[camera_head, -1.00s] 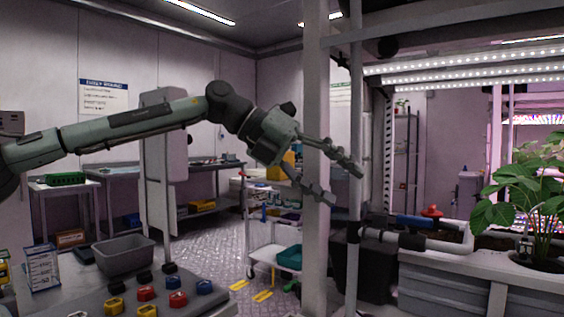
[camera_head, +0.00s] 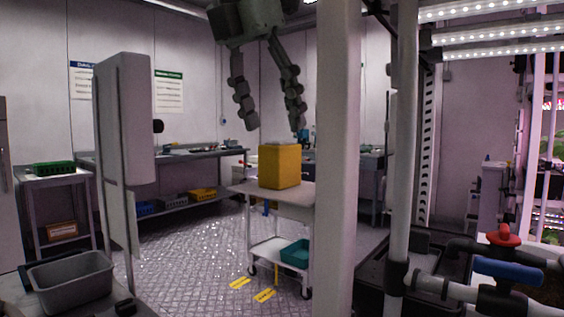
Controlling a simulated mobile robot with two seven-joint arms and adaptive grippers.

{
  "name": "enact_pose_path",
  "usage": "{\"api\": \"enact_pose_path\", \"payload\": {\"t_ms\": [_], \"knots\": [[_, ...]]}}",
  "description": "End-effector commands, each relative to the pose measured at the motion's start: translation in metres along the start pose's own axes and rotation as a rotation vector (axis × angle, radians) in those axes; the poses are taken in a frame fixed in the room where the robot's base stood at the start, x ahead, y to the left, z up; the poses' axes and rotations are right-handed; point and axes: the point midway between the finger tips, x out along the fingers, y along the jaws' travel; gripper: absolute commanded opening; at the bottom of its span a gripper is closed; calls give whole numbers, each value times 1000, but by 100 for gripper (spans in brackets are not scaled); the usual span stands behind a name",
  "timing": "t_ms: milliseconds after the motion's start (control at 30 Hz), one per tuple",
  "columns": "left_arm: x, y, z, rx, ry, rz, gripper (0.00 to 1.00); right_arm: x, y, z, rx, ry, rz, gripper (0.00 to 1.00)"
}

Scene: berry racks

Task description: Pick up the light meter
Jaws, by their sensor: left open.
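My left gripper (camera_head: 274,127) hangs down from the top of the view, its two fingers spread wide with nothing between them. In the picture its fingertips are just above a yellow box (camera_head: 280,166) on the upper shelf of a white cart (camera_head: 272,202); I cannot tell how far apart they are in depth. I cannot make out a light meter for certain. My right gripper is not in view.
A white post (camera_head: 336,160) and a thinner pipe (camera_head: 403,150) stand right of the cart. Pipework with a red valve (camera_head: 502,236) and a blue handle (camera_head: 508,270) is at lower right. A grey bin (camera_head: 70,280) is at lower left. The patterned floor between is mostly open.

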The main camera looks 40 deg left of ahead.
Motion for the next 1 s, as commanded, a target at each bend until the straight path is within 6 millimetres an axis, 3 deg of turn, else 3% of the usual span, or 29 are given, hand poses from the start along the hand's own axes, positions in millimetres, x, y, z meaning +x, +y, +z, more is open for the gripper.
{"api": "enact_pose_path", "payload": {"t_ms": [167,467,700,967,1000], "knots": [[10,0,-1,0,2,0,60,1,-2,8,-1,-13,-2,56],[47,4,-1,1,3,-1,60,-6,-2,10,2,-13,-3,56],[76,6,-1,1,0,-1,60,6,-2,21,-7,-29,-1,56],[78,6,-1,0,-2,-1,60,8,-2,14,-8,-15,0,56],[78,6,-1,0,-2,-1,55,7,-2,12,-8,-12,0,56]]}}
